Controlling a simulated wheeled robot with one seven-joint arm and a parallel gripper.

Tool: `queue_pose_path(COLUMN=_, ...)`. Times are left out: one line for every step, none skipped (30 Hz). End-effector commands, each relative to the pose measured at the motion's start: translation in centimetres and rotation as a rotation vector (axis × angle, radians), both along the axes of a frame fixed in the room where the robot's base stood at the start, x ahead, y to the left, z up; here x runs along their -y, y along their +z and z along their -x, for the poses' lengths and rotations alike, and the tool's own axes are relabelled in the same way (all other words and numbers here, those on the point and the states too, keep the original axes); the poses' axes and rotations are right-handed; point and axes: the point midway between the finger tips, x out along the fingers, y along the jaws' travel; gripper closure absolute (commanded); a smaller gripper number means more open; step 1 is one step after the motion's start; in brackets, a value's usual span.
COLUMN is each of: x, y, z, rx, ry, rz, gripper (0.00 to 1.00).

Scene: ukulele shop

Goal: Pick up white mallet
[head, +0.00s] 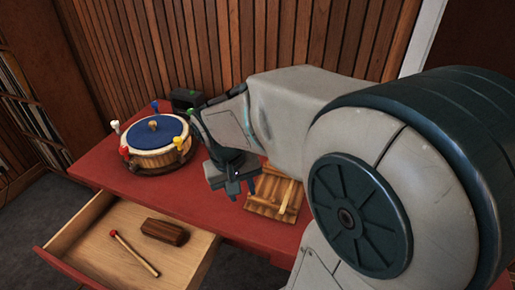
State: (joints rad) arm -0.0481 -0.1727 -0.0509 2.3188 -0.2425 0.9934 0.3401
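A round wooden drum (153,158) with a blue top stands at the left of the red table. Small pieces with coloured heads stand around its rim, one with a white head (115,126) at its left. I cannot tell whether this is the white mallet. A mallet with a red head (134,254) lies in the open drawer. A pale stick (288,197) lies on a slatted wooden piece (269,196) right of my gripper. My gripper (241,187) points down over the table, right of the drum. Its fingers are small and dark, so their opening is unclear.
A brown wooden block (165,232) lies in the open drawer (90,238), which juts out at the front left. The red table (110,170) stands before a slatted wooden wall (200,50). A dark box (186,99) stands behind the drum.

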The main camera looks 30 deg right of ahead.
Motion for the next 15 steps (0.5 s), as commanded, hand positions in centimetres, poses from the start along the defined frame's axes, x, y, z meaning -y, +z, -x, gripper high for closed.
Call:
queue_pose_path(x=0.7, y=-0.5, z=-1.1, rx=-0.036, ry=-0.031, rz=0.037, gripper=0.67)
queue_pose_path(x=1.2, y=-0.8, z=-1.7, rx=-0.055, ry=-0.054, rz=0.062, gripper=0.67)
queue_pose_path(x=1.9, y=-1.2, z=-2.5, rx=-0.076, ry=-0.082, rz=0.096, gripper=0.67)
queue_pose_path(x=2.4, y=-1.5, z=-3.1, rx=-0.092, ry=-0.102, rz=0.124, gripper=0.67)
queue_pose_path(x=2.9, y=-1.8, z=-3.7, rx=-0.107, ry=-0.121, rz=0.152, gripper=0.67)
queue_pose_path(x=3.5, y=-2.3, z=-4.6, rx=-0.124, ry=-0.146, rz=0.191, gripper=0.67)
queue_pose_path(x=4.0, y=-2.6, z=-5.2, rx=-0.136, ry=-0.165, rz=0.221, gripper=0.67)
queue_pose_path(x=4.4, y=-3.0, z=-5.8, rx=-0.148, ry=-0.184, rz=0.251, gripper=0.67)
queue_pose_path(x=5.1, y=-3.5, z=-6.6, rx=-0.161, ry=-0.209, rz=0.294, gripper=0.67)
queue_pose_path(x=5.5, y=-3.9, z=-7.2, rx=-0.168, ry=-0.226, rz=0.327, gripper=0.67)
queue_pose_path(x=6.0, y=-4.3, z=-7.8, rx=-0.175, ry=-0.242, rz=0.361, gripper=0.67)
queue_pose_path(x=6.6, y=-4.8, z=-8.6, rx=-0.184, ry=-0.262, rz=0.407, gripper=0.67)
queue_pose_path(x=7.1, y=-5.3, z=-9.2, rx=-0.188, ry=-0.277, rz=0.442, gripper=0.67)
queue_pose_path(x=7.5, y=-5.7, z=-9.8, rx=-0.191, ry=-0.291, rz=0.477, gripper=0.67)
queue_pose_path(x=8.1, y=-6.3, z=-10.5, rx=-0.193, ry=-0.311, rz=0.523, gripper=0.67)
